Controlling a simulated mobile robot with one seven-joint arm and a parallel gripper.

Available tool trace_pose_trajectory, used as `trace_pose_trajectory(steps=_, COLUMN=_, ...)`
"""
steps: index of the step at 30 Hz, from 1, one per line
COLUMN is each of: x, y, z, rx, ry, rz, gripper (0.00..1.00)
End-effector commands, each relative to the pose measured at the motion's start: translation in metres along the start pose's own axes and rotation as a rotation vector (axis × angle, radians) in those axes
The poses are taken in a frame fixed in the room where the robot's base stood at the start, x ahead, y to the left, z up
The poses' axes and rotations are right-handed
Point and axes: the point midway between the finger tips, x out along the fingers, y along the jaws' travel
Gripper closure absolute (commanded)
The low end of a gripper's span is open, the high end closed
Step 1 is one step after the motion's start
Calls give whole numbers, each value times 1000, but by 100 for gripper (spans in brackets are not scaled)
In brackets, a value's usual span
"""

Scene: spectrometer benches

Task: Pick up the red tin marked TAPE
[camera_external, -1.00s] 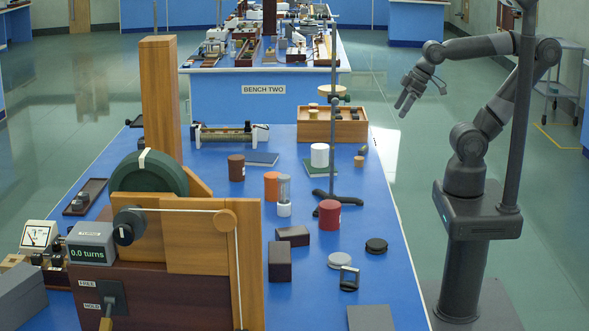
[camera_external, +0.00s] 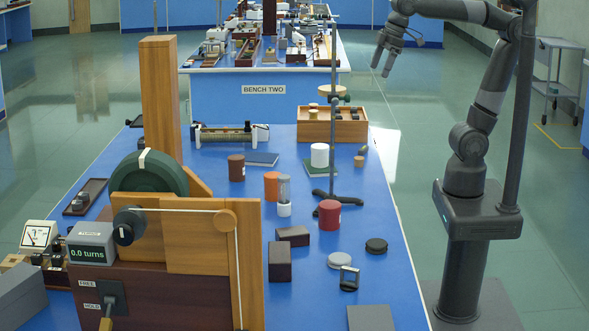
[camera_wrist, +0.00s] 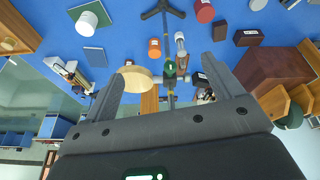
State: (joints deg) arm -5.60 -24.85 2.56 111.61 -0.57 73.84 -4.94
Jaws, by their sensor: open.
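A red tin (camera_external: 329,214) stands upright on the blue bench, right of the middle, near the foot of the rod stand. My gripper (camera_external: 382,70) is open and empty, high up beyond the right edge of the bench and well away from the tin. Its two fingers (camera_wrist: 166,83) show spread apart in the wrist view.
The tall rod stand (camera_external: 333,110) rises behind the red tin. A white cylinder (camera_external: 319,155), an orange cylinder (camera_external: 271,186) and dark boxes (camera_external: 292,236) stand around it. Round discs (camera_external: 376,245) lie to its right. A large wooden apparatus (camera_external: 190,245) fills the front left.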

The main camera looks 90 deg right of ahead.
Motion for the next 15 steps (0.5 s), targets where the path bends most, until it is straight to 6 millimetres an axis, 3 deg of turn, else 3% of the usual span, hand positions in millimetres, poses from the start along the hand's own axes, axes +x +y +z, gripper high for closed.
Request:
trace_pose_trajectory(steps=1, x=4, y=-8, z=-17, rx=-38, ry=-27, rz=-9, gripper=15)
trace_pose_trajectory(steps=6, x=16, y=-32, z=-66, rx=-157, ry=-102, rz=-36, gripper=15)
trace_pose_trajectory(steps=15, x=49, y=-83, z=-132, rx=-341, ry=-213, rz=-86, gripper=15)
